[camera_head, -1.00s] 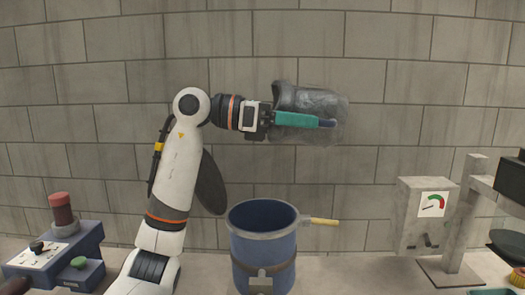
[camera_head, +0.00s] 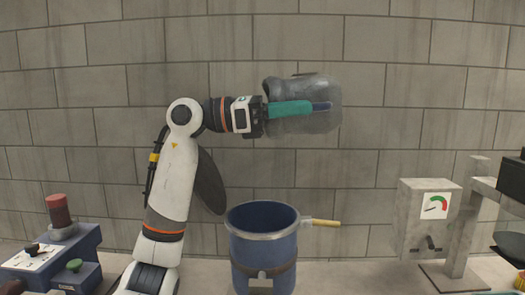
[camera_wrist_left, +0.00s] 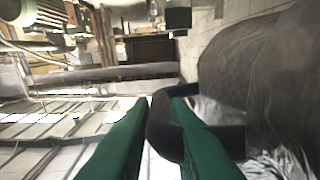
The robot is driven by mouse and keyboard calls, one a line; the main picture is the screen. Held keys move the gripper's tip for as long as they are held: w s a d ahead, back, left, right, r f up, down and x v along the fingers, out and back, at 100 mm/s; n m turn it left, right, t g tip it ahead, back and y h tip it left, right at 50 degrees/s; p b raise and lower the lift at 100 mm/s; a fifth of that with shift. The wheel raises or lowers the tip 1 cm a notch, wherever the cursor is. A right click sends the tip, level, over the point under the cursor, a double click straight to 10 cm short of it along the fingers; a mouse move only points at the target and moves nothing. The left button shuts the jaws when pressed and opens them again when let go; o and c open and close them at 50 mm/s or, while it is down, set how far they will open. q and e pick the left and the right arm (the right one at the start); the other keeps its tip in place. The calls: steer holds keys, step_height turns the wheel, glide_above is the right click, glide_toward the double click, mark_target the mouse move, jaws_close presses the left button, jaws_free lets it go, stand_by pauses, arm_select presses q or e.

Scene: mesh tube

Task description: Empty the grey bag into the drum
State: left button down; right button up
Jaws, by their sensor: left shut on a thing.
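The grey bag (camera_head: 308,122) is a translucent, rounded sack with a dark band along its top left. My left gripper (camera_head: 318,107) is shut on the bag and holds it high in front of the wall, lying roughly sideways. In the left wrist view the bag (camera_wrist_left: 245,75) fills the right side, and a dark loop (camera_wrist_left: 163,125) of it passes between the green fingers (camera_wrist_left: 160,120). The drum (camera_head: 262,248) is blue with a grey rim and stands upright below the bag, slightly left of it, with a clear gap between. Its inner bottom is hidden. My right gripper is not seen.
A blue control box (camera_head: 55,262) with a red-topped post stands at left. A grey stand with a dial (camera_head: 435,207) is at right. The air between bag and drum is free.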

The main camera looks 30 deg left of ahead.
arm_select(q)
steer(key=shift+s+a+r+m+t+h+b, duration=0.2)
steer(key=shift+a+t+h+b, duration=0.1)
steer(key=shift+h+b, duration=0.35)
steer(key=shift+s+a+r+m+t+h+b, duration=0.1)
steer(key=shift+s+a+m+t+h+b, duration=0.15)
steer(key=shift+h+b, duration=0.35)
steer(key=shift+r, duration=0.1)
steer(key=shift+d+y, duration=0.1)
steer(key=shift+y, duration=0.25)
steer(key=shift+f, duration=0.2)
